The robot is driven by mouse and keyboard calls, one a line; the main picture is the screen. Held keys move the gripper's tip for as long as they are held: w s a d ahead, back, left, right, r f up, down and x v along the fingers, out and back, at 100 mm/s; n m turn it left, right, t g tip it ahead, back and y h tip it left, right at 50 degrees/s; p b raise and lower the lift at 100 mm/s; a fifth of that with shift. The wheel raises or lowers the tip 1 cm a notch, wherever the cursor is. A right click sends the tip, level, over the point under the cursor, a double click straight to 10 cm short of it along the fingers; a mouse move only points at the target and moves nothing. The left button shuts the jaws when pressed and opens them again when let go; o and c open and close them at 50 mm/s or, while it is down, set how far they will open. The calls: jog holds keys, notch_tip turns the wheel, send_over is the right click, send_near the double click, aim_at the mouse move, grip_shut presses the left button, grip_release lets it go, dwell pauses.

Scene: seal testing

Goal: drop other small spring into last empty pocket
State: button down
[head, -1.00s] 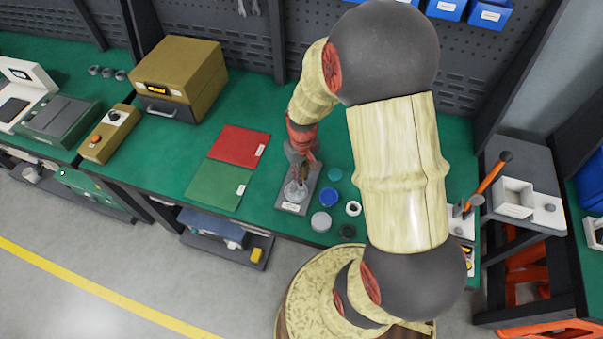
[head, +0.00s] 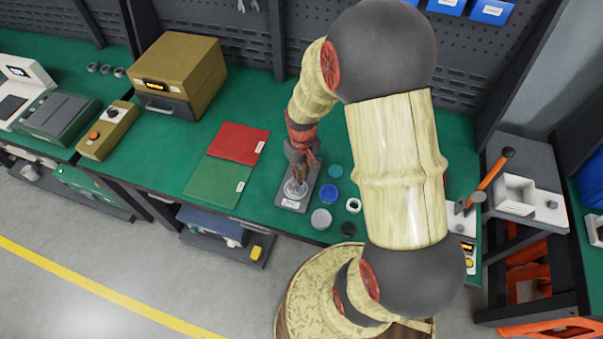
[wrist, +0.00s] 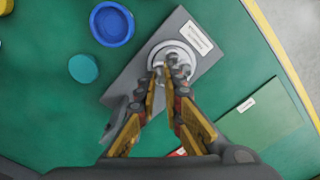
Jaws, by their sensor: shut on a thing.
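My gripper (wrist: 171,75) points down over a round pale metal part (wrist: 158,51) on a grey plate (wrist: 128,88). Its fingertips are close together in front of the part's near rim. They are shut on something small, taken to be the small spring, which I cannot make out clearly. The fingertips hide part of the round part's inside, so its pockets cannot be told apart. In the head view my gripper (head: 300,178) stands over the same round part (head: 294,189), on the labelled plate (head: 289,203).
Beside the plate lie a blue dish (head: 328,194), a teal disc (head: 335,172), a grey disc (head: 320,219), a white ring (head: 353,206) and a dark ring (head: 347,229). Red (head: 238,142) and green (head: 216,184) mats lie to the left. A tan box (head: 180,75) stands at the back.

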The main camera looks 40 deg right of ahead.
jog(key=shift+f, duration=0.3)
jog(key=c, duration=2.2)
grip_release()
jog(key=shift+r, duration=0.15)
jog(key=shift+r+p, duration=1.3)
jog(key=shift+r, duration=0.35)
jog(key=shift+o, duration=1.1)
jog(key=o, duration=0.3)
